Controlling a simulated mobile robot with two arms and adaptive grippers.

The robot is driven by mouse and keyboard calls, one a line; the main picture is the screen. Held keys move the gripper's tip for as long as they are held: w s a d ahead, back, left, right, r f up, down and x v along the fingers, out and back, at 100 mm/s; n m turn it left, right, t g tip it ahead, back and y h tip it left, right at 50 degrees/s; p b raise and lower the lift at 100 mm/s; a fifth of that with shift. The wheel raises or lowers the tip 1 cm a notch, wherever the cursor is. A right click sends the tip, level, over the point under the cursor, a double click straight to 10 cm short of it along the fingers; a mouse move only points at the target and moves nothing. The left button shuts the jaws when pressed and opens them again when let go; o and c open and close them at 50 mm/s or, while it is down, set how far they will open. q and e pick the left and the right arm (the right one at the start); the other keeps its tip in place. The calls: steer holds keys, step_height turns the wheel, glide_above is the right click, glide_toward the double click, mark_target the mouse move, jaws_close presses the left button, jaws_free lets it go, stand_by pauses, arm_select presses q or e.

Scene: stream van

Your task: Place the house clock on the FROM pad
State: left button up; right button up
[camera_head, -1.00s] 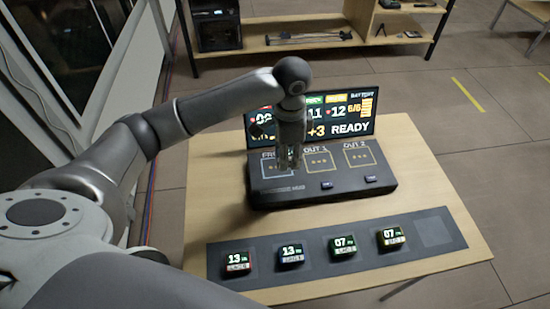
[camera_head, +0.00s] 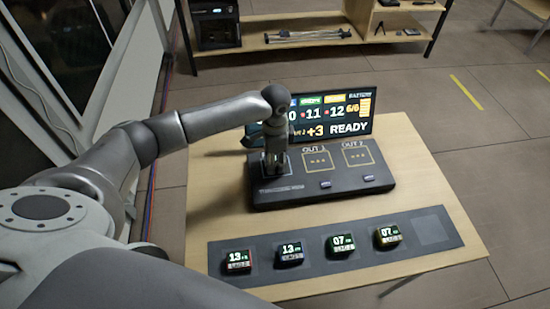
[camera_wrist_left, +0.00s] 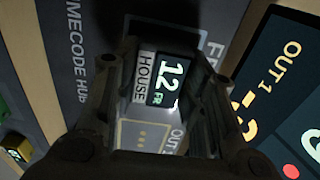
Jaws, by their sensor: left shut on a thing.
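The house clock (camera_wrist_left: 172,76), a small block with a lit face reading 12 FR and a white HOUSE label, sits between the fingers of my left gripper (camera_head: 275,172). That gripper is shut on it and points down at the left end of the dark timecode hub (camera_head: 325,190). The FROM pad (camera_wrist_left: 188,36) lies under the clock and is mostly hidden by the gripper in the head view. I cannot tell whether the clock touches the pad. The OUT 1 pad (camera_head: 317,160) is just to the right. My right gripper is not in view.
The OUT 2 pad (camera_head: 357,153) is bare. A screen (camera_head: 345,112) stands behind the hub. In front, a dark strip (camera_head: 433,230) bears several small lit clocks, with an empty place at its right end. The wooden table (camera_head: 215,185) is clear left of the hub.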

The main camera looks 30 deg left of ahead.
arm_select(q)
steer(key=shift+f, duration=0.15)
steer(key=o, duration=1)
steer(key=shift+o, duration=0.2)
step_height(320, 180, up, 12)
steer(key=b, duration=0.1)
steer(key=shift+r, duration=0.2)
